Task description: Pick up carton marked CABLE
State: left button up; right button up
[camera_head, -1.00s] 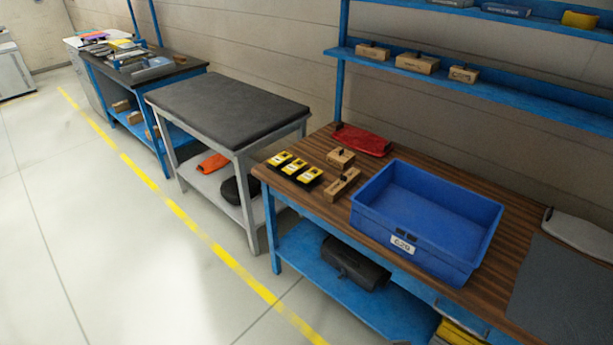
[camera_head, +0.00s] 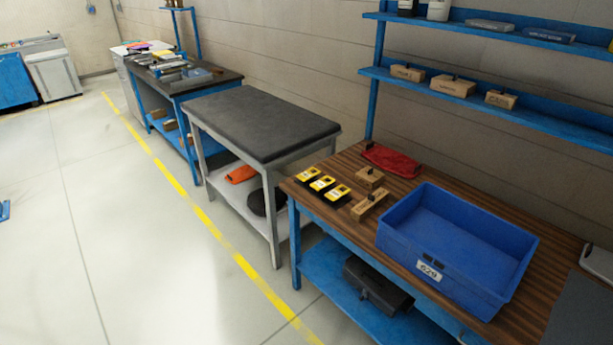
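Three small brown cartons stand on the blue wall shelf: a left one (camera_head: 407,73), a middle one (camera_head: 453,86) and a right one (camera_head: 501,100). Each has a dark piece on top and printed lettering too small to read surely. Two more brown cartons lie on the wooden bench, a smaller one (camera_head: 370,178) and a longer one (camera_head: 369,205) in front of it. I cannot tell which carton is marked CABLE. Neither of my grippers is in view.
The floor (camera_head: 130,240) left of the yellow line is mostly clear.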

aim_at(365, 208)
jog(key=i+j+z, duration=0.15)
jog(key=i+j, duration=0.2)
jog(key=i, duration=0.25)
jog(key=i+j+z, duration=0.2)
jog(key=i+j, duration=0.25)
jog(key=i+l, duration=0.4)
jog(key=i, duration=0.2)
